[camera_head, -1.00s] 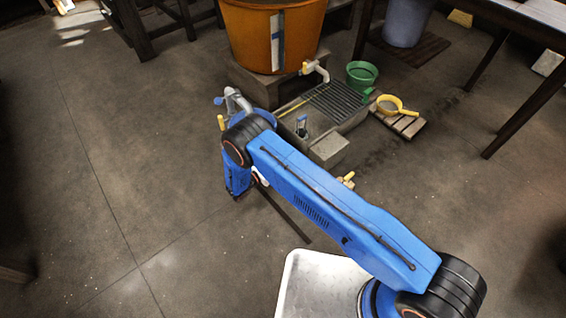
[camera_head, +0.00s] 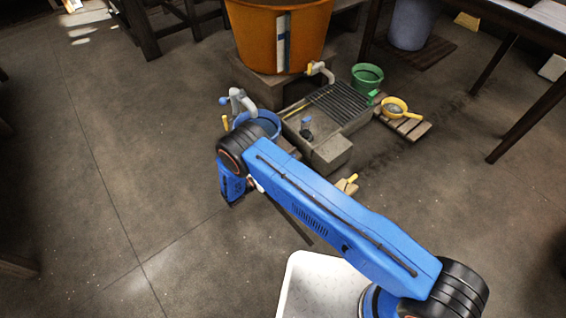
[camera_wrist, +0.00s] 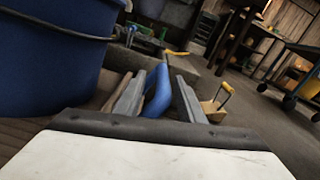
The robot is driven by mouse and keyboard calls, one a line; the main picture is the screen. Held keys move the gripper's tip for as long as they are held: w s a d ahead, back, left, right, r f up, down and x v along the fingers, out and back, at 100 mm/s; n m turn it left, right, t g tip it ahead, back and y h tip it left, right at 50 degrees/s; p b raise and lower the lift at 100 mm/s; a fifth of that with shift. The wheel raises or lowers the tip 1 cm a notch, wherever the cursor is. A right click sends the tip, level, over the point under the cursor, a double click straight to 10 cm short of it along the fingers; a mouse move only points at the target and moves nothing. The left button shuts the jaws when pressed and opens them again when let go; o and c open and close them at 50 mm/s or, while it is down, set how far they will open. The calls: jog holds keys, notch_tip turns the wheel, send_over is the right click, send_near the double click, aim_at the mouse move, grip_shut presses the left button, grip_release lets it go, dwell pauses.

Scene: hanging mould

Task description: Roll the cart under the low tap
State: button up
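A blue tub (camera_head: 271,123) sits beneath a grey tap with a blue knob (camera_head: 237,101). A second, pale tap (camera_head: 318,69) comes off the orange barrel low down. I cannot make out a cart clearly; what bears the blue tub is hidden behind my arm. In the wrist view the blue tub (camera_wrist: 45,60) fills the left side, close by. My gripper (camera_wrist: 157,85) has its two grey fingers apart, with a blue upright piece (camera_wrist: 157,92) showing between them. I cannot tell whether they touch it. In the head view my arm hides the fingers.
The orange barrel (camera_head: 262,35) stands on a block behind a stone basin with a grate (camera_head: 338,103). A yellow-handled wooden piece (camera_head: 346,186) is on the floor. The floor at left is clear.

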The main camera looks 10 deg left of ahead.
jog(key=v, duration=1.3)
